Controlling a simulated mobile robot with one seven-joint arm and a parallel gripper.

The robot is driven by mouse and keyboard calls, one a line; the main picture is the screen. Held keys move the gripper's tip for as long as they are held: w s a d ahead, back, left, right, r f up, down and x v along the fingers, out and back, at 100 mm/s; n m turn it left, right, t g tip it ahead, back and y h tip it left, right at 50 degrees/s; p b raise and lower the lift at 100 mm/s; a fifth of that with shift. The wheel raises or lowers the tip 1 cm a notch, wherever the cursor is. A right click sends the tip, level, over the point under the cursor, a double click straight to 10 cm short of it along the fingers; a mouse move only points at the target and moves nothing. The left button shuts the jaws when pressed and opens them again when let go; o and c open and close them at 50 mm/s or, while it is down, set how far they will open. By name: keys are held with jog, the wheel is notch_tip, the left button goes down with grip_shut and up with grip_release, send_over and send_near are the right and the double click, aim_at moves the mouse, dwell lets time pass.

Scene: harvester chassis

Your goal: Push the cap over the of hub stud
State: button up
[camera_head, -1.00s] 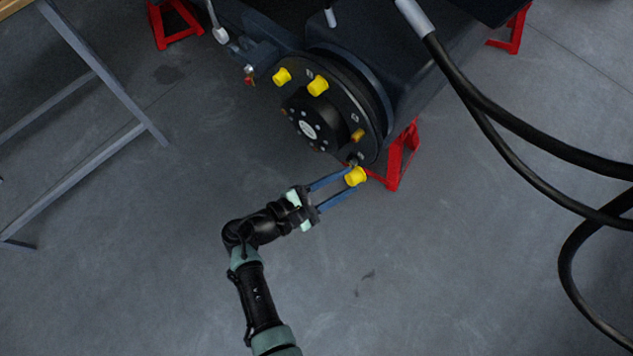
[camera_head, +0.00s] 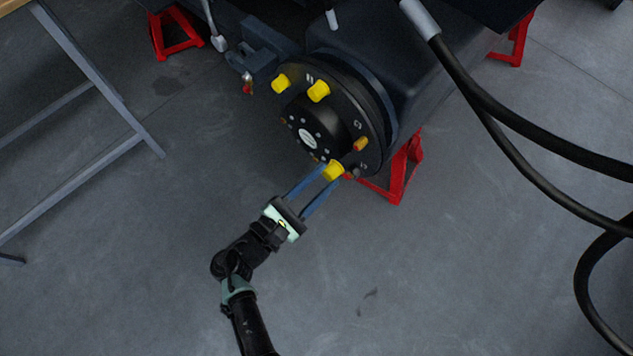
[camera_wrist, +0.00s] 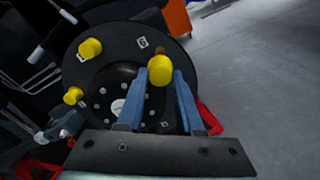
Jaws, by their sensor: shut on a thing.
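My gripper (camera_head: 326,172) is shut on a yellow cap (camera_head: 333,170), held between its blue fingertips at the lower edge of the black hub (camera_head: 325,115). The held cap also shows in the wrist view (camera_wrist: 160,70), in front of the hub's face (camera_wrist: 115,75). Two yellow caps (camera_head: 281,84) (camera_head: 319,91) sit on the upper left part of the hub flange. An uncovered orange-yellow stud (camera_head: 360,144) shows at its right. Reddish stud ends show close to the held cap. I cannot tell whether the cap touches a stud.
Red stands (camera_head: 402,168) support the dark chassis. Thick black hoses (camera_head: 520,150) hang on the right. A grey metal table frame (camera_head: 95,80) stands on the left. The floor around my arm is clear.

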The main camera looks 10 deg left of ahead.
aim_at(339, 165)
jog(key=shift+b+x, duration=0.4)
jog(key=shift+x, duration=2.05)
jog(key=shift+w+d, duration=0.15)
jog(key=shift+b+x, duration=0.5)
jog(key=shift+x, duration=1)
jog(key=o, duration=1.1)
jog(key=shift+c, duration=0.2)
